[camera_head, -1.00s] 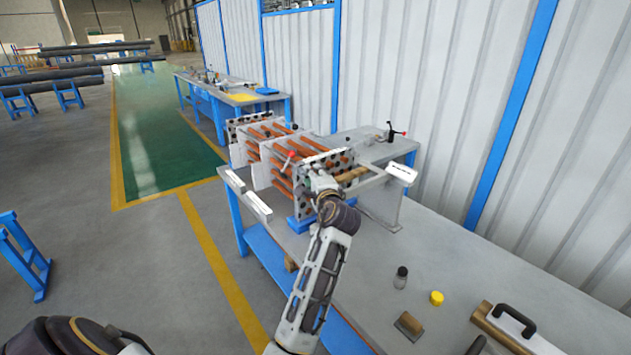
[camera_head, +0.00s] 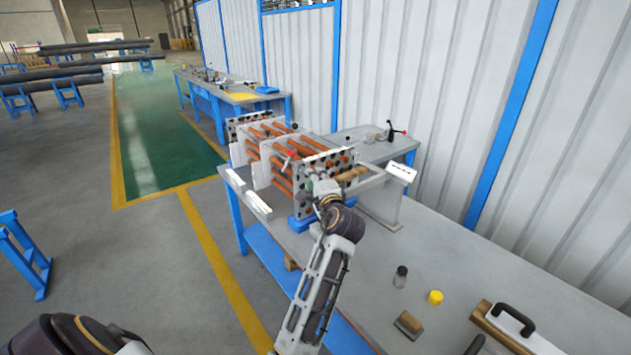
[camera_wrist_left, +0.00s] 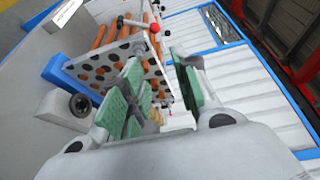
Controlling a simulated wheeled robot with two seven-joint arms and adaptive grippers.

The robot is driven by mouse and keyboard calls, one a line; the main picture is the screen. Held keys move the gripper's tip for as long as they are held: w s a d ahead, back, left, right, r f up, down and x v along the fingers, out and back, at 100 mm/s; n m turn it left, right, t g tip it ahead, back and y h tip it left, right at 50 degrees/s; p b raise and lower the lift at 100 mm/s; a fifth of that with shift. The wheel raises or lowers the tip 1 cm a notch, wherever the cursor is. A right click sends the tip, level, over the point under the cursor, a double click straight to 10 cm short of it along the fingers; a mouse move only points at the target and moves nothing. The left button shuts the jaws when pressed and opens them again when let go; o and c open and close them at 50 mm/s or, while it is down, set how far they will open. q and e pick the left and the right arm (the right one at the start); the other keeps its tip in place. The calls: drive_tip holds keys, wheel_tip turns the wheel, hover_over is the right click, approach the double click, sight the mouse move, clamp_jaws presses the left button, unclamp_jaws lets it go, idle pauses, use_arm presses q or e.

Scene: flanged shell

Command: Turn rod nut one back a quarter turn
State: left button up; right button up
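The tube-bundle assembly stands on the workbench in the head view, with its holed white end plate (camera_head: 338,160) towards me and orange rods (camera_head: 270,131) running back through further plates. In the left wrist view the end plate (camera_wrist_left: 92,72) shows dark holes or nuts. I cannot tell which one is rod nut one. My left gripper (camera_head: 316,184) is close to the near face of this plate, at its lower part. In the left wrist view its green-padded fingers (camera_wrist_left: 158,92) stand apart, with no object clearly held between them. My right gripper is not in view.
A red-ended handle (camera_head: 291,154) sticks up at the assembly; its red ball (camera_wrist_left: 154,28) shows in the wrist view. A dark-capped bottle (camera_head: 400,278), a yellow cap (camera_head: 436,297), a small block (camera_head: 408,323) and a black-handled tool (camera_head: 514,320) lie on the near bench.

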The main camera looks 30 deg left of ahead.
use_arm(q)
drive_tip(key=shift+o, duration=0.4)
drive_tip(key=shift+o, duration=1)
drive_tip(key=w+d+r+m+t+y+b, duration=0.1)
drive_tip(key=w+r+t+b, duration=0.25)
drive_tip(key=r, duration=0.95)
wheel_tip(320, 180, down, 14)
drive_tip(key=m+g+h, duration=0.1)
drive_tip(key=m+g, duration=0.6)
drive_tip(key=shift+s+a+f+h, duration=0.15)
drive_tip(key=shift+a+f+h, duration=0.1)
drive_tip(key=shift+a+h, duration=0.15)
